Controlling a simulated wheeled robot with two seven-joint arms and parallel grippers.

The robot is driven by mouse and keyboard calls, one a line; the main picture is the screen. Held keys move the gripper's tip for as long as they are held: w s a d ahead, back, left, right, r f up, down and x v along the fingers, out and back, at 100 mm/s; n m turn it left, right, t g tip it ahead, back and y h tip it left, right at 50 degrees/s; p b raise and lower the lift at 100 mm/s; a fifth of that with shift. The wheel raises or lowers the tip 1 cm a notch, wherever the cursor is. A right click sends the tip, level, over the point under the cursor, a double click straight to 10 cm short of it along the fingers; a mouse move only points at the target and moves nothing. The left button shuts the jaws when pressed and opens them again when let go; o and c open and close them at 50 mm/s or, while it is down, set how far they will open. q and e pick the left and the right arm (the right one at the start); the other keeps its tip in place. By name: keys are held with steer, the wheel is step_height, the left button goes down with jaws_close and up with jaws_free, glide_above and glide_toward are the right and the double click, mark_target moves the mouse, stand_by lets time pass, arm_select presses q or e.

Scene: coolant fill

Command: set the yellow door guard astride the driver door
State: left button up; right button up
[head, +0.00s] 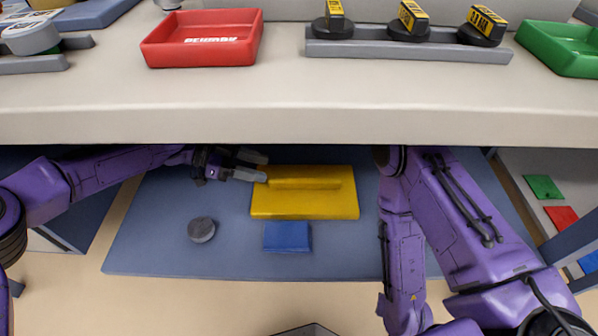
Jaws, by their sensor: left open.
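The yellow door guard (318,206) lies on a blue lower shelf (150,250) beneath the bench top. It looks like a flat rectangular piece with a raised ridge along it. My left gripper (258,168) is open at the guard's upper left corner, its fingers pointing right. I cannot tell whether a finger touches the guard. My right arm comes down on the right side of the guard, and its gripper does not show. I see no driver door in this view.
A grey round cap (201,230) and a blue block (287,237) lie on the shelf near the guard. The bench top (290,110) overhangs the shelf and holds a red tray (205,40), a grey rack (410,51) with black-and-yellow pieces, and a green tray (565,50).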

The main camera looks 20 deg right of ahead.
mark_target(302, 180)
arm_select(q)
steer(key=b+x, duration=0.1)
steer(key=x, duration=0.4)
steer(key=b+x, duration=0.1)
steer(key=x, duration=0.4)
steer(key=shift+s+d+f+b, duration=0.1)
steer(key=shift+s+b, duration=0.2)
steer(key=shift+b, duration=0.1)
jaws_close()
